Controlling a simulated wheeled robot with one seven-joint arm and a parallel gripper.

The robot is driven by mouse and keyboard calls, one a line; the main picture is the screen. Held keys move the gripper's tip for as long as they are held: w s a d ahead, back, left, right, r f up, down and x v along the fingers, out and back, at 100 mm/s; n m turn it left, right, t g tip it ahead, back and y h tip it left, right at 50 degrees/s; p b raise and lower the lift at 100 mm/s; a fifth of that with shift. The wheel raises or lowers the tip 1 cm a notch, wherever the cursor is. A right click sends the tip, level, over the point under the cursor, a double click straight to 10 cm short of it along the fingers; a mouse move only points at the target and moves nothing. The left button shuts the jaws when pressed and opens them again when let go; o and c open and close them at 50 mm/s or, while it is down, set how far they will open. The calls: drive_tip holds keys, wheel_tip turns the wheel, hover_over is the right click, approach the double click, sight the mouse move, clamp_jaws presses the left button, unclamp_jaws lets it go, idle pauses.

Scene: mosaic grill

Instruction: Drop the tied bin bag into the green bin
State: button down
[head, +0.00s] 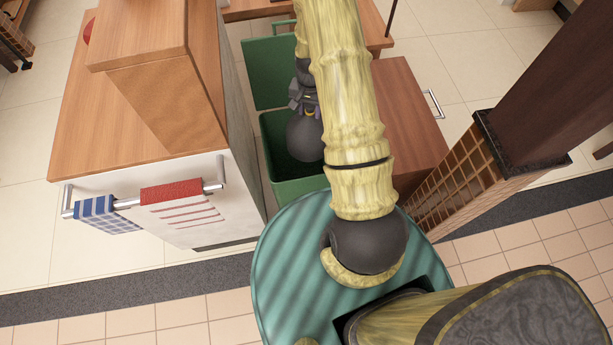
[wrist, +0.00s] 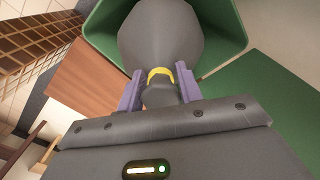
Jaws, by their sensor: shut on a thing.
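The tied bin bag (head: 304,139) is dark grey and round, with a yellow tie at its neck. My gripper (head: 308,103) is shut on the neck, and the bag hangs below it. In the wrist view the bag (wrist: 160,38) shows beyond the fingers of my gripper (wrist: 160,92), with the yellow band between them. The green bin (head: 300,186) stands open, its lid (head: 270,70) raised at the back. The bag hangs over the bin's opening. The bin's rim also shows around the bag in the wrist view (wrist: 238,40). My arm hides part of the bin's right side.
A wooden-topped counter (head: 85,140) with a towel rail (head: 130,203) stands close left of the bin. A brown cabinet (head: 405,115) stands close on its right. A tiled pillar (head: 455,185) is further right. Open floor (head: 480,70) lies behind.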

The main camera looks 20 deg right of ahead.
sight(310, 116)
drive_tip(key=shift+f+b, duration=0.95)
drive_tip(key=shift+f, duration=0.75)
drive_tip(key=c, duration=0.9)
unclamp_jaws()
drive_tip(key=shift+o, duration=0.2)
wheel_tip(310, 116, up, 18)
drive_tip(key=shift+f+p, duration=0.25)
drive_tip(key=shift+p, duration=0.15)
